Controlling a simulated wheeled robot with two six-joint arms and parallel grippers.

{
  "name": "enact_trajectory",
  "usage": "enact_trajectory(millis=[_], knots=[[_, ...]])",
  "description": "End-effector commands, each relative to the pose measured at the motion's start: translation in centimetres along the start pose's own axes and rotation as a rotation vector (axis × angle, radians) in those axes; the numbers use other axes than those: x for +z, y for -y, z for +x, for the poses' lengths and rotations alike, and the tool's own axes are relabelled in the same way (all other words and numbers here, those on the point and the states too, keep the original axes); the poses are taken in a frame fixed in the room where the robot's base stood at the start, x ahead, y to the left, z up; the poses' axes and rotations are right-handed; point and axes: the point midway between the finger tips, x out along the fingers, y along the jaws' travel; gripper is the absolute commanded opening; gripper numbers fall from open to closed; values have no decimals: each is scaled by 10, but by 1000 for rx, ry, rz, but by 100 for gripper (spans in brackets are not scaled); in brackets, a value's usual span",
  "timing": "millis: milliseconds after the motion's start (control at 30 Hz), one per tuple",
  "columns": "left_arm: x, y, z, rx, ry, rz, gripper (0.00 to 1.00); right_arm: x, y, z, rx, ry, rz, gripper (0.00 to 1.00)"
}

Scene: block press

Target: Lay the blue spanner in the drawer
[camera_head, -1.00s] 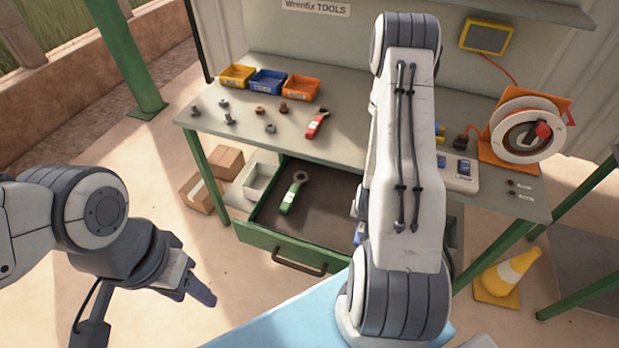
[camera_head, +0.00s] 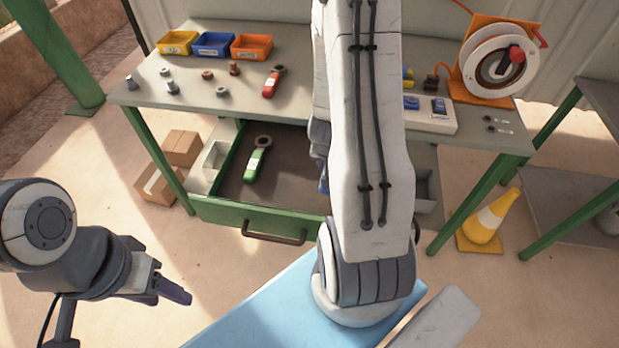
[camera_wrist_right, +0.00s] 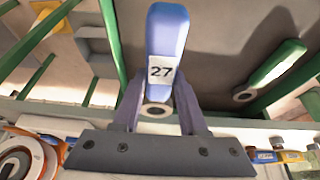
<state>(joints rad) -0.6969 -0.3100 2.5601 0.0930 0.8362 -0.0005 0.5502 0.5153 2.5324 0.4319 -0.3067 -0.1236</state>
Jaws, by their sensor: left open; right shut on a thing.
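The blue spanner (camera_wrist_right: 165,45), labelled 27, is held in my right gripper (camera_wrist_right: 158,103), shut on it near its ring end. In the head view only a bit of the blue spanner (camera_head: 324,183) shows beside my right arm, which hides the right gripper. The drawer (camera_head: 215,212) under the workbench is pulled open. The spanner appears over its dark floor at the right part; its height above the floor is unclear. A green spanner (camera_head: 258,160) lies in the drawer's left part. My left gripper (camera_head: 172,288) is open and empty, left of the drawer front.
A red spanner (camera_head: 272,82), several nuts and bolts, and yellow (camera_head: 177,42), blue (camera_head: 213,44) and orange (camera_head: 251,47) bins sit on the workbench (camera_head: 300,105). A cable reel (camera_head: 497,60) stands at its right. The drawer's middle floor is clear.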

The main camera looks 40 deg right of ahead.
Motion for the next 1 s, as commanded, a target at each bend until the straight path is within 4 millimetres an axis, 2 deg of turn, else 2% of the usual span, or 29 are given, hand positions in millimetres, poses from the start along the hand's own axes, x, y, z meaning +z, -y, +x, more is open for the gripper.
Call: enact_trajectory(millis=[33, 67, 133, 500, 667, 1000], knots=[[1, 1, 12, 0, 0, 0, 50, 0, 3, 6, -6, -5, 0, 0], [1, 1, 16, 0, 0, 0, 50, 0, 5, 7, -9, -5, 2, 0], [1, 1, 11, 0, 1, 0, 50, -4, 12, 8, -11, 0, -2, 0], [0, 0, 3, 0, 0, 0, 50, -22, 56, 50, -9, 1, 0, 0], [0, 0, 5, 0, 0, 0, 50, -23, 62, 58, -9, 0, 1, 0], [2, 3, 47, 0, 0, 0, 50, -8, 62, 94, -9, -1, 3, 0]])
